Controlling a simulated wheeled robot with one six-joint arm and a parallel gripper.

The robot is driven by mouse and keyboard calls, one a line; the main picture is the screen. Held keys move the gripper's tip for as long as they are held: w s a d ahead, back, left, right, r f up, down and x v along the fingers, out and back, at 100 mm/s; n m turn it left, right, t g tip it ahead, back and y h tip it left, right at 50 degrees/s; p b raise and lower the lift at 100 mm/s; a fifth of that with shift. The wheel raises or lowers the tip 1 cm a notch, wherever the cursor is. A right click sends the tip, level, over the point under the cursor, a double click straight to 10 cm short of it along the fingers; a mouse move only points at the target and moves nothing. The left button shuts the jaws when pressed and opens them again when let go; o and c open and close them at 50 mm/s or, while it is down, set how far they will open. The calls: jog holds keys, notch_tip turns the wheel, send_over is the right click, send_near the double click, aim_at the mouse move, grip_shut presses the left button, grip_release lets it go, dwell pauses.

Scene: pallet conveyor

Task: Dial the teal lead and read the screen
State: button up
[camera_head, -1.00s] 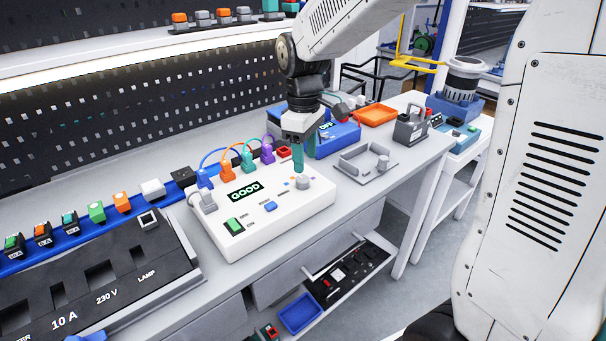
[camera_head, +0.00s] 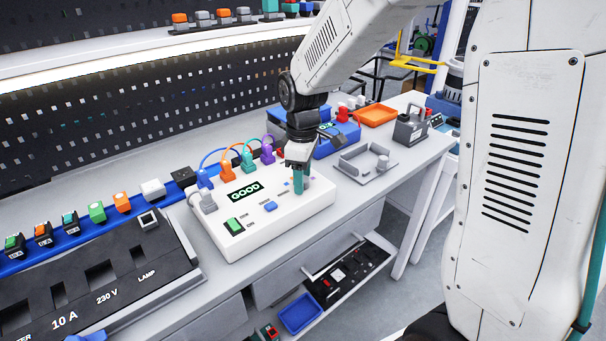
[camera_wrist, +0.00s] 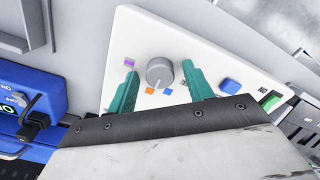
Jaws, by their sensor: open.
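The white tester box (camera_head: 280,225) sits on the bench, with a green rocker switch (camera_head: 234,225), a blue button (camera_head: 270,206) and a screen (camera_head: 245,191) that reads GOOD. Blue, orange, teal and purple leads plug into its back edge; the teal plug (camera_head: 247,161) is among them. In the wrist view the grey round dial (camera_wrist: 160,72) has purple, orange and blue marks around it, and its pointer lies near the orange mark. My gripper (camera_wrist: 162,88) is open, its teal fingers on either side of the dial. Contact cannot be told. The head view mostly hides the dial behind my gripper (camera_head: 299,192).
A blue case (camera_head: 335,140), an orange tray (camera_head: 375,116) and a grey fixture plate (camera_head: 364,163) lie to the right of the box. A dark panel (camera_head: 90,280) marked 10 A and 230 V stands at the left. A blue bin (camera_head: 300,312) sits below.

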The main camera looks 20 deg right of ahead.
jog(key=c, duration=1)
jog(key=shift+o, duration=0.2)
jog(key=shift+m, duration=0.3)
jog(key=m, duration=0.3)
jog(key=shift+m, duration=2.1)
jog(key=o, duration=1)
jog(key=shift+c, duration=0.2)
